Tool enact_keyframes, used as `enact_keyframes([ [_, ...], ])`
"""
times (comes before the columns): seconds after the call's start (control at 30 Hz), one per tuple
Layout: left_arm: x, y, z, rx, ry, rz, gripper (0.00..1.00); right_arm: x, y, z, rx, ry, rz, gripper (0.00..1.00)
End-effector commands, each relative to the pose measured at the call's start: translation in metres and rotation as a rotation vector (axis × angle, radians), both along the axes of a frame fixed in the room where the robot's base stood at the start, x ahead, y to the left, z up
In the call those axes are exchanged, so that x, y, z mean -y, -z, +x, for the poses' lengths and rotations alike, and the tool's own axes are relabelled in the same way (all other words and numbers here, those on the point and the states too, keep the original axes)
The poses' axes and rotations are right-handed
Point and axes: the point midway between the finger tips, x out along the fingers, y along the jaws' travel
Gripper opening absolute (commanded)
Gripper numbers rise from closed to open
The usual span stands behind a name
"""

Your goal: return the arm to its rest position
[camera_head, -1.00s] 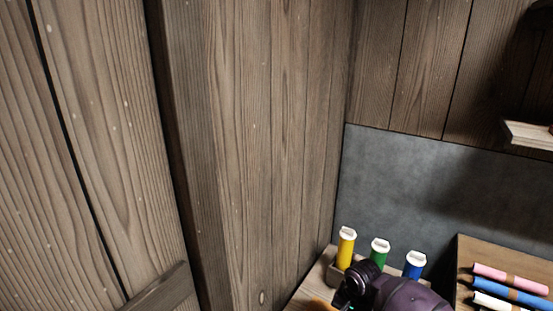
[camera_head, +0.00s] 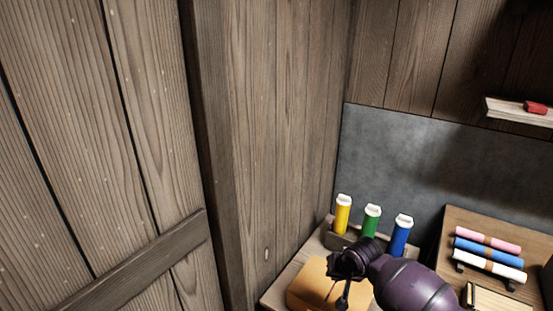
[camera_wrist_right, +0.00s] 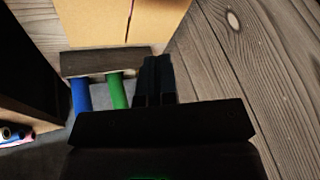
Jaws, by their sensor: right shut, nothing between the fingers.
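My right arm, purple, comes in at the bottom right of the head view. Its black right gripper (camera_head: 343,296) hangs over the small wooden bench, in front of the rack of tubes and above an orange-tan box (camera_head: 308,284). In the right wrist view the two dark fingers (camera_wrist_right: 157,62) lie side by side, shut and empty. The tan box also shows there (camera_wrist_right: 95,22), past the wooden rack. My left gripper is not in view.
A rack holds yellow (camera_head: 342,215), green (camera_head: 371,221) and blue (camera_head: 400,235) tubes close behind the gripper. Pink, blue and white rolls (camera_head: 488,255) lie on a wooden surface at right. A shelf (camera_head: 508,113) carries a red object. Plank walls stand left.

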Motion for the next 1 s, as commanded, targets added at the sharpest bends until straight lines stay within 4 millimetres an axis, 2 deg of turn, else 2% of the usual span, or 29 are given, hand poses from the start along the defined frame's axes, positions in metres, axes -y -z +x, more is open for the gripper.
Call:
enact_keyframes([
  [0.1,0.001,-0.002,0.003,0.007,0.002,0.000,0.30,-0.017,-0.025,0.011,0.183,-0.126,0.000,0.00],
  [0.2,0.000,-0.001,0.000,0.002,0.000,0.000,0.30,-0.027,-0.040,0.010,0.340,-0.218,-0.009,0.00],
  [0.43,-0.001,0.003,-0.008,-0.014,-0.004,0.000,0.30,-0.028,-0.061,-0.017,0.653,-0.328,-0.066,0.00],
  [0.57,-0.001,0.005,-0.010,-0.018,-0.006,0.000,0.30,-0.015,-0.064,-0.045,0.787,-0.336,-0.123,0.00],
  [0.73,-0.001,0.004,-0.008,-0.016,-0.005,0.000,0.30,0.013,-0.060,-0.089,0.886,-0.298,-0.206,0.00],
  [0.87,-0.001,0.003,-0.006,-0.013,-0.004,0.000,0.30,0.038,-0.050,-0.127,0.904,-0.247,-0.260,0.00],
  [1.0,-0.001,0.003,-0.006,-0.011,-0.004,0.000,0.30,0.065,-0.032,-0.173,0.865,-0.175,-0.295,0.00],
])
